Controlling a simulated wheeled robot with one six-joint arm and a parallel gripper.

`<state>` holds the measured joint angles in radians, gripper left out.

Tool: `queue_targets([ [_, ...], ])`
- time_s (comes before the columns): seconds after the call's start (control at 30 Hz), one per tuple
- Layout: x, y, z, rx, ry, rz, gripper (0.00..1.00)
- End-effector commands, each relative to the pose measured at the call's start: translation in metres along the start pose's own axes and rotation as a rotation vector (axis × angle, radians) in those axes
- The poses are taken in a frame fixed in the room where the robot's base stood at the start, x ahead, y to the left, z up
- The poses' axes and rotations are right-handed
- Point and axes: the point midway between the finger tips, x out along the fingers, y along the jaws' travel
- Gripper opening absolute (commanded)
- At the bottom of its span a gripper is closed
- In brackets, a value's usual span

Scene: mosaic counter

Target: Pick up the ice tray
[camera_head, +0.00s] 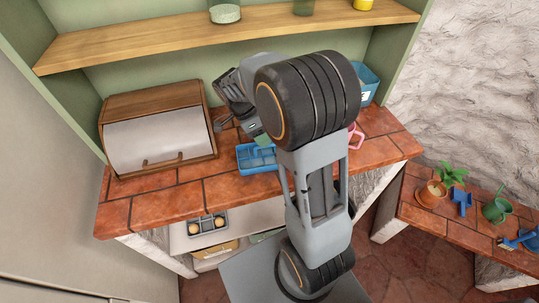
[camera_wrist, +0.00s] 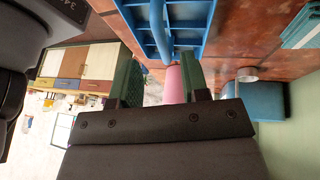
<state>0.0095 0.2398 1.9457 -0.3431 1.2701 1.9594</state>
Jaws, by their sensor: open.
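The ice tray (camera_head: 257,159), a blue tray with square compartments, lies on the red tiled counter (camera_head: 165,204), right of the bread box. It also shows upside down at the top of the wrist view (camera_wrist: 196,20). In the head view my arm hides much of the gripper and part of the tray's surroundings.
A wooden bread box (camera_head: 157,138) stands at left. A pink object (camera_head: 355,138) and a blue container (camera_head: 368,80) stand at right. A wooden shelf (camera_head: 170,40) with jars hangs above. Below is a lower shelf with a small tray (camera_head: 208,224). A bench (camera_head: 425,222) holds plants.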

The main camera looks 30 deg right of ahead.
Motion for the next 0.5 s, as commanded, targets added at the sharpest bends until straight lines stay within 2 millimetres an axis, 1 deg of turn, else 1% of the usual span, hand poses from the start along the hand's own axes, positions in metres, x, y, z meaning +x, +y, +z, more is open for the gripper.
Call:
queue_targets([
  [0.1,0.012,0.001,0.000,-0.001,0.000,0.002,0.42],
  [0.33,0.024,0.000,0.000,-0.002,0.000,0.003,0.42],
  [0.5,0.046,-0.002,-0.001,-0.002,0.000,0.005,0.42],
])
